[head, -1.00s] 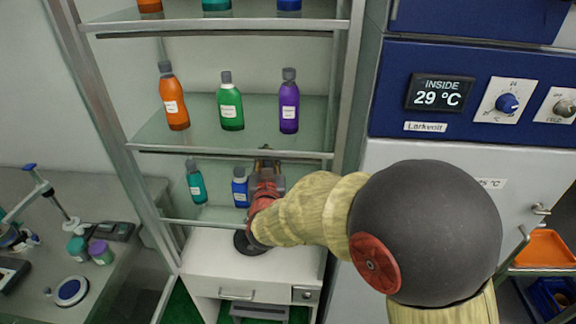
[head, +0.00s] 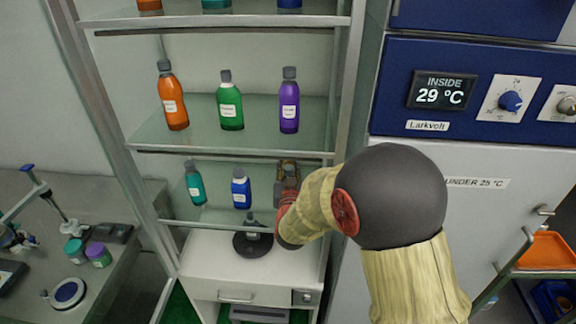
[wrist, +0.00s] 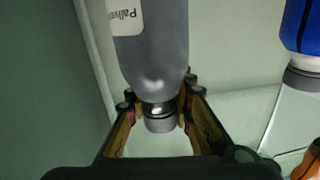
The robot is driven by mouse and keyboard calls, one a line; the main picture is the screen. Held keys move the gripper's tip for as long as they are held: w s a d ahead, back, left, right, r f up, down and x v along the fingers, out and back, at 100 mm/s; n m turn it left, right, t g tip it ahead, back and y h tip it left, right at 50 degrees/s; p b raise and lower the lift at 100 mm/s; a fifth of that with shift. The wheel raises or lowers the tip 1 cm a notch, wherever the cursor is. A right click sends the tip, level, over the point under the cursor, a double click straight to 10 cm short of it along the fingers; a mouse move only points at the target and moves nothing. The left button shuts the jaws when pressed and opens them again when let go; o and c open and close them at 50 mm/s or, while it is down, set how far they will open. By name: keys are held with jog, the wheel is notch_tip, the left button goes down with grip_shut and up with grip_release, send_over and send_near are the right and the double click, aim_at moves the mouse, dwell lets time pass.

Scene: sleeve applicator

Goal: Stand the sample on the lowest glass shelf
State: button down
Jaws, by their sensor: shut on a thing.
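The sample is a grey bottle (wrist: 150,55) with a white label and a grey cap, seen upside down in the wrist view. My gripper (wrist: 160,112) is shut on it at its neck, just by the cap. In the head view my gripper (head: 287,168) is at the right end of the lowest glass shelf (head: 218,215), right of a blue bottle (head: 240,190). The bottle's base is out of the wrist view, and my wrist and forearm cover much of this spot in the head view. I cannot tell whether the base touches the shelf.
A teal bottle (head: 195,184) stands left on the lowest shelf. Orange (head: 172,100), green (head: 230,105) and purple (head: 289,105) bottles stand on the shelf above. A dark round base (head: 252,244) with a grey top is on the white cabinet below. The metal frame (head: 341,120) is close on the right.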

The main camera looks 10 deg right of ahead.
jog(key=shift+r, duration=0.2)
jog(key=shift+f, duration=0.2)
jog(key=c, duration=1.6)
grip_release()
jog(key=shift+o, duration=0.2)
